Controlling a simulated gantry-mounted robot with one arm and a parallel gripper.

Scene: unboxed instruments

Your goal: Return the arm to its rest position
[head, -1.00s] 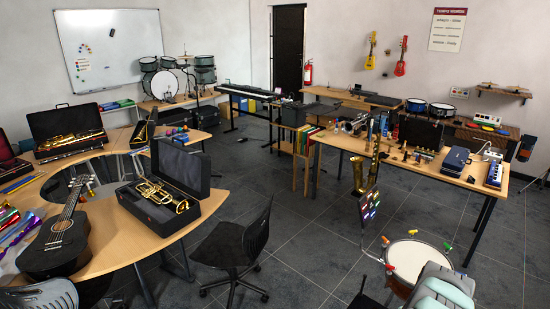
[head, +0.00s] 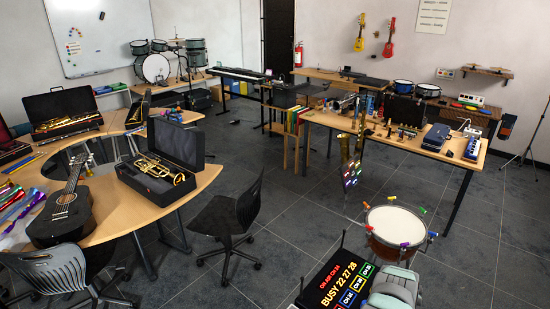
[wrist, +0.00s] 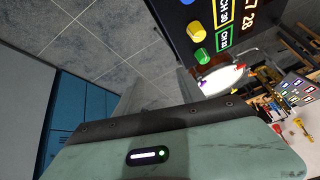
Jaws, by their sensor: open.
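In the wrist view my gripper (wrist: 160,85) shows as two blurred grey fingers apart beyond a dark bar, with nothing seen between them. My grey-green wrist housing, with a small lit strip and a green light, fills the bottom of that view. In the head view a grey-green part of my arm is at the bottom right; the fingers cannot be made out there.
A black panel with lit text (head: 337,283) stands beside my arm; it also shows in the wrist view (wrist: 215,25). A snare drum (head: 394,226) is just beyond. A swivel chair (head: 228,220) stands left on open floor. A guitar (head: 64,213) lies on the curved table (head: 195,190).

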